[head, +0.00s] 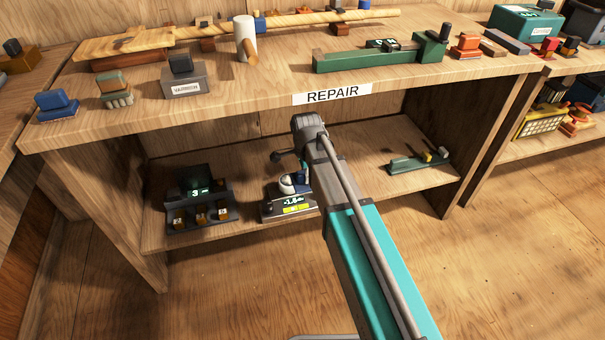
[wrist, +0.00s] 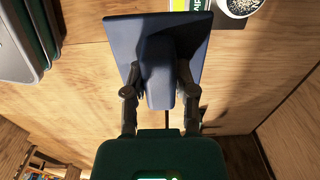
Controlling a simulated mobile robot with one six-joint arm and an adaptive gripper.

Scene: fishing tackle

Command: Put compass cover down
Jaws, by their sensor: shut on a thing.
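In the wrist view my gripper (wrist: 159,92) is shut on the compass cover (wrist: 176,40), a dark blue flat plate with a raised grip block between the fingers. The cover is over the bare wood of the lower shelf (wrist: 85,70); I cannot tell whether it touches the wood. In the head view my arm hides the fingers. A small blue patch (head: 302,180), probably the cover, shows beside the arm.
A scale-like unit with a lit display (head: 296,208) stands close by on the lower shelf. A dark rack (head: 200,215) is to its left, and a green tool (head: 418,163) to the right. The bench top marked REPAIR (head: 332,95) overhangs the shelf.

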